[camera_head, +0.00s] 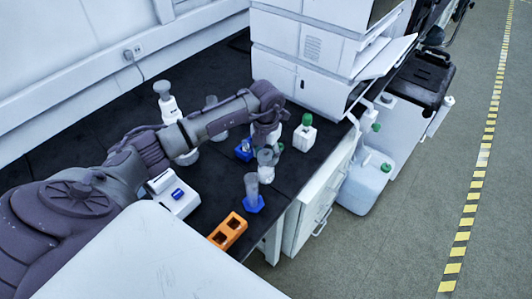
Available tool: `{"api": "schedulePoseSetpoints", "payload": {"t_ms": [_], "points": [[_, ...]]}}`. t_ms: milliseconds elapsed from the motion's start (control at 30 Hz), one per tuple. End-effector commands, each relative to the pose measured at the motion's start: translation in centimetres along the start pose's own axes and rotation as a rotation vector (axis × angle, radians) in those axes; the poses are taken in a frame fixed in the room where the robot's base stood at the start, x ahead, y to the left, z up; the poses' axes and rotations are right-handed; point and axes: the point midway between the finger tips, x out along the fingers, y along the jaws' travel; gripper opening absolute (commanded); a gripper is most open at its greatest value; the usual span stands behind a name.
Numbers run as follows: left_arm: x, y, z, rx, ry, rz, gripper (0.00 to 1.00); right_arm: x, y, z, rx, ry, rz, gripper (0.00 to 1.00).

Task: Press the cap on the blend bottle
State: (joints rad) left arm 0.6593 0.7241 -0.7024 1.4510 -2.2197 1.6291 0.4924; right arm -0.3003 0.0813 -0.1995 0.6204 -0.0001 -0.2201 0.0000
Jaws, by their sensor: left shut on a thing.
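My left arm reaches in from the left over the black bench top, and my left gripper (267,142) points down near the bench's right part. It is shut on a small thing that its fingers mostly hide. A bit of green (280,147) shows beside the fingers; I cannot tell whether this is a held cap. A white bottle with a green cap (305,133) stands upright just right of the gripper, apart from it. A small greyish vessel (266,164) stands just below the gripper in the picture. I cannot tell which is the blend bottle. My right gripper is out of view.
A blue item (243,150) sits left of the gripper. A cylinder on a blue base (252,194) and an orange rack (228,231) stand near the front edge. A white device (173,195) is at left. The instrument stack (320,56) rises behind. A jug (366,182) stands off the bench.

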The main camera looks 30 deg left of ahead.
Motion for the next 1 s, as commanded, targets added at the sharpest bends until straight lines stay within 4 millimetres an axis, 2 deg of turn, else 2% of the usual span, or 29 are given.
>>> {"api": "schedulePoseSetpoints", "payload": {"t_ms": [467,500,633,667,900,1000], "points": [[0.06,0.00,0.01,0.000,0.000,0.000,0.27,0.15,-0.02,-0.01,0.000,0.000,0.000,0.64],[0.06,0.00,0.00,0.000,0.000,0.000,0.55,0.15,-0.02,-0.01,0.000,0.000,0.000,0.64],[0.07,0.00,0.00,0.000,0.000,0.000,0.77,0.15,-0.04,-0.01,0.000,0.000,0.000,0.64],[0.07,0.00,0.00,0.000,0.000,0.000,0.81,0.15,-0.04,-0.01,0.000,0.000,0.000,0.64],[0.08,0.00,-0.01,0.000,0.000,0.000,0.83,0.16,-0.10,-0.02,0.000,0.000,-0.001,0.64],[0.09,0.00,-0.01,0.000,0.000,0.000,1.00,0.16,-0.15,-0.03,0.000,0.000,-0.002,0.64]]}}
